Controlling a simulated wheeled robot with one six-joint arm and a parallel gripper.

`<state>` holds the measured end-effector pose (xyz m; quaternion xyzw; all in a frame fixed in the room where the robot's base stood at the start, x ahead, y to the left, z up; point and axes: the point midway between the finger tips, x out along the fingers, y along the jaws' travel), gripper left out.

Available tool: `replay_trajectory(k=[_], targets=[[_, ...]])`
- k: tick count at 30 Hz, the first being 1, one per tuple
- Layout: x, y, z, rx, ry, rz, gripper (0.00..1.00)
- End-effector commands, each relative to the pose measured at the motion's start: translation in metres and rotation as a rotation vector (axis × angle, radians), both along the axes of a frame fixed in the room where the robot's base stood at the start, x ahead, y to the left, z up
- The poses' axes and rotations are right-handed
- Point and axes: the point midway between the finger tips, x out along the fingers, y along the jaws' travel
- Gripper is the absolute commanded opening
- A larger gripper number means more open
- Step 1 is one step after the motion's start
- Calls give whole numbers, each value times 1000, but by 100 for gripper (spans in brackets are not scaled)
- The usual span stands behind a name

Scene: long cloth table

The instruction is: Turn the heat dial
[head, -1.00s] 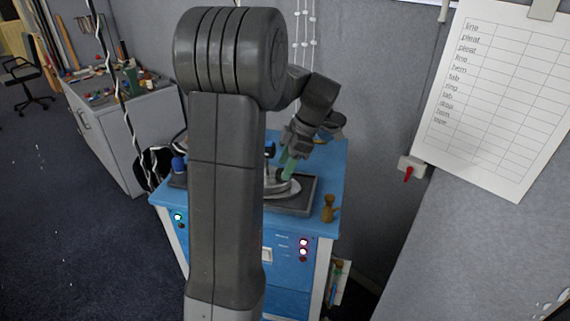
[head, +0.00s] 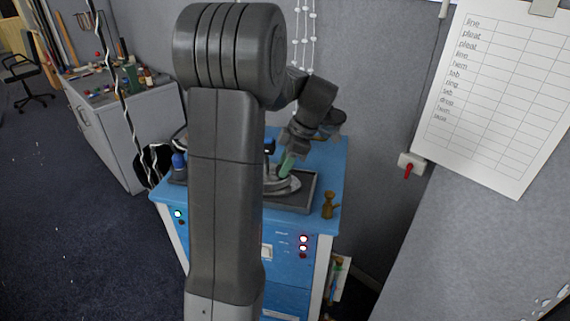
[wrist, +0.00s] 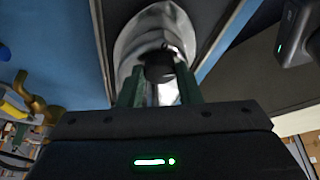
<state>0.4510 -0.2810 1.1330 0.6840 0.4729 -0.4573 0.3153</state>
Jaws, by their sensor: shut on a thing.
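An iron with a pale metal body (head: 283,184) rests on a dark tray (head: 297,203) on the blue cabinet. In the wrist view its silvery body (wrist: 152,35) lies ahead of my gripper (wrist: 158,92). A round black dial (wrist: 158,66) sits between the green fingers, which are shut on it. In the head view my gripper (head: 287,166) points down at the iron. My own arm hides the iron's left part there, and the dial's markings are not visible.
A small brass-coloured figure-like object (head: 329,205) stands at the cabinet's right front corner. A blue bottle (head: 179,166) stands at its left. Lit indicators (head: 303,244) are on the blue front. A red switch (head: 408,171) is on the wall at right.

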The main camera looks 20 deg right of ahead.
Motion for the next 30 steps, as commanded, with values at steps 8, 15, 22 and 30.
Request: replay_trajectory(k=[8, 15, 22, 30], targets=[[-1, 0, -2, -2, -4, -155, 8], [-3, 2, -3, -2, -5, -374, 8], [-4, 3, -2, -1, -4, -592, 8], [-4, 5, -1, -2, -4, -843, 8]])
